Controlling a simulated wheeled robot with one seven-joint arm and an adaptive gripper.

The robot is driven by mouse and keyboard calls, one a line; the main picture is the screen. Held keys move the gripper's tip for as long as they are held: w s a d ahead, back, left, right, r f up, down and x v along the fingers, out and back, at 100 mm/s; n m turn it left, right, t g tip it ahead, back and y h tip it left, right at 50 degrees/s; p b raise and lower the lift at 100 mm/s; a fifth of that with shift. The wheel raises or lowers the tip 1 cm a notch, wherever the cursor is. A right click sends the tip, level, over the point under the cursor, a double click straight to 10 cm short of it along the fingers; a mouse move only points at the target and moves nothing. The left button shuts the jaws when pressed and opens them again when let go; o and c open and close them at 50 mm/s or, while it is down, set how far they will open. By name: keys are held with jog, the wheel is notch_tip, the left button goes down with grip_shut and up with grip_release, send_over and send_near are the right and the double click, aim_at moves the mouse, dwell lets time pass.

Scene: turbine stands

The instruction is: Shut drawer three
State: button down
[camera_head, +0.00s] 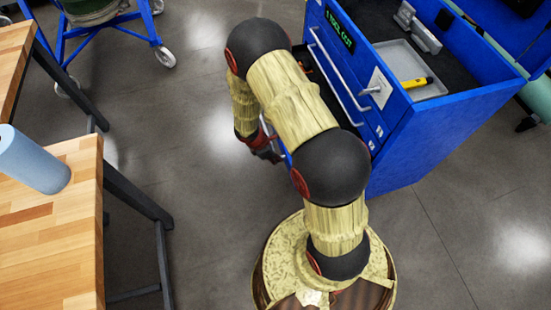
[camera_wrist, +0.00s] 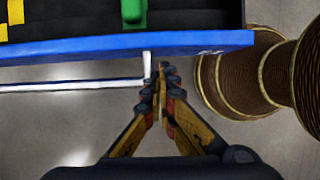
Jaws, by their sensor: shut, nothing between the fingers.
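The blue tool cart (camera_head: 405,145) stands right of my arm in the head view, with silver drawer handles (camera_head: 340,72) on its front. In the wrist view a pulled-out drawer shows its blue front edge (camera_wrist: 110,46) and dark interior. A green item (camera_wrist: 133,14) and a yellow-and-black checked item (camera_wrist: 8,20) lie in it. A small marking on the edge is unreadable, so I cannot confirm its number. My gripper (camera_wrist: 162,75) is shut and empty, close to the handle post (camera_wrist: 148,66) at the drawer front; contact is unclear. In the head view my arm hides most of the lower drawers.
A wooden table (camera_head: 50,230) with a blue roll (camera_head: 32,162) stands at the left. A blue wheeled frame (camera_head: 110,25) is at the upper left. The cart top holds a grey tray (camera_head: 400,62) and a yellow tool (camera_head: 417,83). Grey floor between table and cart is clear.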

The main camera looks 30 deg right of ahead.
jog(key=s+d, duration=0.2)
jog(key=d, duration=0.6)
jog(key=s+d, duration=0.3)
jog(key=d, duration=0.6)
jog(key=s+d, duration=0.2)
jog(key=d, duration=0.6)
jog(key=shift+s+d+b, duration=0.15)
jog(key=shift+d+b, duration=0.05)
jog(key=shift+b, duration=0.2)
